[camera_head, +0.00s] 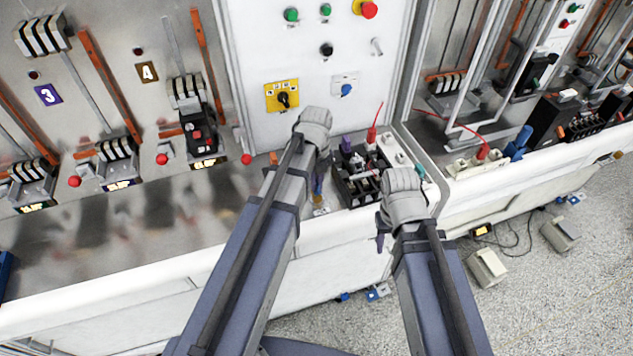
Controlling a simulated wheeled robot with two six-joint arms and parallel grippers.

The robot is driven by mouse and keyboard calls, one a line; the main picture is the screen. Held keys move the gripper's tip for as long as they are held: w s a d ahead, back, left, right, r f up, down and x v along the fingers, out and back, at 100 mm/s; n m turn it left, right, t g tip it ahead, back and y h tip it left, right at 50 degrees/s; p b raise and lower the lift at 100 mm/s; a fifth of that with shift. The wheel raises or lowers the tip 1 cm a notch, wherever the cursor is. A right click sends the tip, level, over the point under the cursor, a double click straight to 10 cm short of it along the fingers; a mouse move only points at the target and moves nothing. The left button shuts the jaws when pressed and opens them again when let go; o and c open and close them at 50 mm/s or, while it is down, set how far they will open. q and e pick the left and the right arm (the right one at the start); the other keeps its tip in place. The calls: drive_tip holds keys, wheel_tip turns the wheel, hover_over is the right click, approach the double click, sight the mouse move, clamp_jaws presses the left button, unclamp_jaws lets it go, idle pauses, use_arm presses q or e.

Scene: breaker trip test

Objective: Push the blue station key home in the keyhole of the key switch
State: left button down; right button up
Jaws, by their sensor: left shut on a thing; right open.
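The key switch (346,87) is a small pale plate with a round blue part on the white upright panel. Its keyhole is too small to make out. My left gripper (319,180) shows only in part beside my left forearm, low in front of the panel and below the switch. It is shut on a small blue thing, seemingly the blue station key (319,187), apart from the switch. The grip is mostly hidden. My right gripper (381,232) is open, partly hidden by its wrist, at the bench's front edge.
A yellow plate with a black rotary switch (282,96) sits left of the key switch. A red mushroom button (369,9) is above. A black tray of parts (352,188) stands on the bench between my arms. Breaker bays with orange bars (108,88) fill the left.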

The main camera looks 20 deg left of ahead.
use_arm(q)
drive_tip(key=shift+f+b, duration=0.6)
drive_tip(key=shift+f, duration=0.05)
drive_tip(key=c, duration=0.9)
unclamp_jaws()
wheel_tip(320, 180, up, 8)
drive_tip(key=p, duration=0.8)
drive_tip(key=shift+f, duration=0.1)
